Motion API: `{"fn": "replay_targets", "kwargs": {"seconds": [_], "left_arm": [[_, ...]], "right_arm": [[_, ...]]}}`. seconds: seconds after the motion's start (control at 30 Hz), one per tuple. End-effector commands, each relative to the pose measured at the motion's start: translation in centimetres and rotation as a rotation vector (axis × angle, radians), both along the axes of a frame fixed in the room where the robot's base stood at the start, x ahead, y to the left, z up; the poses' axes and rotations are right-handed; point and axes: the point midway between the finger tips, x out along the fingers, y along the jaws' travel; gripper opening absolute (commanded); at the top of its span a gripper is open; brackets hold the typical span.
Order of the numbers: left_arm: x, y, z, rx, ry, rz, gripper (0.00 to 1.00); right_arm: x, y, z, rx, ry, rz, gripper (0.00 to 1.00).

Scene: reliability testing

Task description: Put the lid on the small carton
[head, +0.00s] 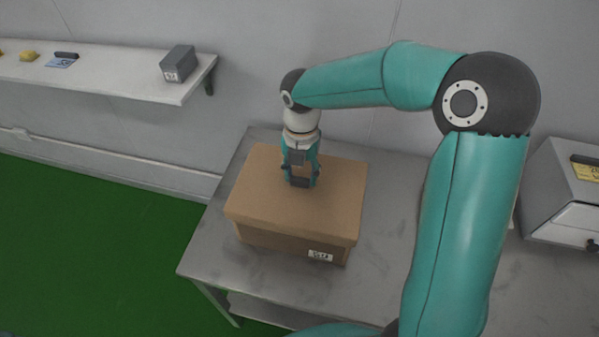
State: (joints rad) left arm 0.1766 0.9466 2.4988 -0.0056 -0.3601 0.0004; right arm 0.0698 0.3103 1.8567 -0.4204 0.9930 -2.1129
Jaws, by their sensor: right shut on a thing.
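The small carton (285,242) is a brown cardboard box with a white label low on its front. It stands on the grey metal table. The brown lid (258,178) lies over the carton's top, its rim overlapping the front wall. I cannot tell whether the rim sits fully down on every side. My right gripper (300,183) points straight down at the middle of the lid and is shut on it. The grip point itself is partly hidden by the fingers. My left gripper is not in view.
The grey table (385,190) has bare room right of the carton, partly hidden by my right arm. A grey machine (565,195) stands at the right edge. A white wall shelf (120,80) at the left holds a grey box (178,64) and small items.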

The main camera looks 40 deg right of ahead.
Motion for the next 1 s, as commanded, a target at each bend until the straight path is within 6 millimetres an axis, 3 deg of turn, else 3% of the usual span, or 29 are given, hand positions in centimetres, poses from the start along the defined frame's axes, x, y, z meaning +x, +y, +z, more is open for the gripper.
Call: {"fn": "replay_targets", "kwargs": {"seconds": [1.0], "left_arm": [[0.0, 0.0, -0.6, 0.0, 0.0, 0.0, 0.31]], "right_arm": [[0.0, 0.0, -1.1, 0.0, 0.0, 0.001, 0.12]]}}
